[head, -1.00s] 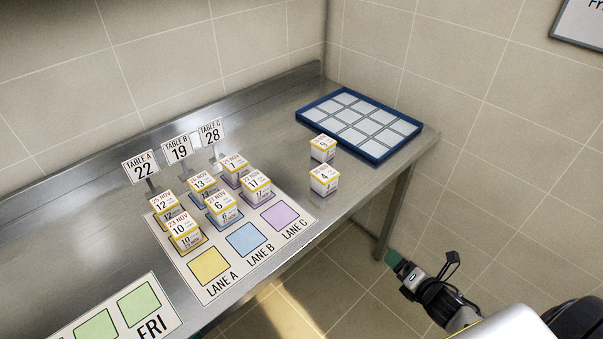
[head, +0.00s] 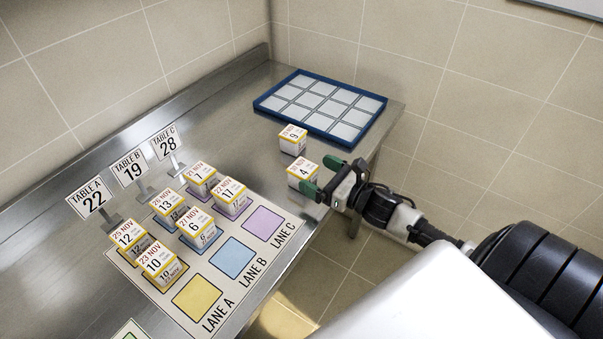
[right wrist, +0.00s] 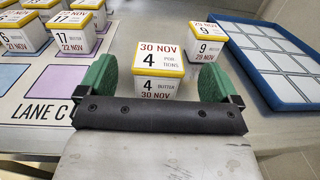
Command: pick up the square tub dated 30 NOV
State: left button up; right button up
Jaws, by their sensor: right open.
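The square tub dated 30 NOV (right wrist: 158,72) is white with a yellow band and a number 4. In the head view the tub (head: 302,176) stands on the steel counter near its front edge, right of the lanes. My right gripper (head: 326,178) is open beside it. In the right wrist view the green fingertips of the gripper (right wrist: 157,84) lie to the left and right of the tub's near side, with the tub centred between them. My left gripper is not in view.
A tub dated 29 NOV (right wrist: 206,42) stands close behind to the right. A blue-rimmed tray (head: 318,129) lies at the back right. Several tubs stand on the lane mat (head: 209,272) at the left.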

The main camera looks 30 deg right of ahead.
aim_at(303, 167)
jog(key=shift+w+a, duration=0.1)
jog(key=shift+w, duration=0.2)
jog(key=x, duration=0.1)
jog(key=p+x, duration=0.1)
jog(key=x, duration=0.2)
jog(key=shift+w+f, duration=0.2)
jog(key=shift+f, duration=0.1)
jog(key=shift+s, duration=0.1)
jog(key=shift+c, duration=0.4)
jog(key=c, duration=1)
jog(key=shift+r, duration=0.15)
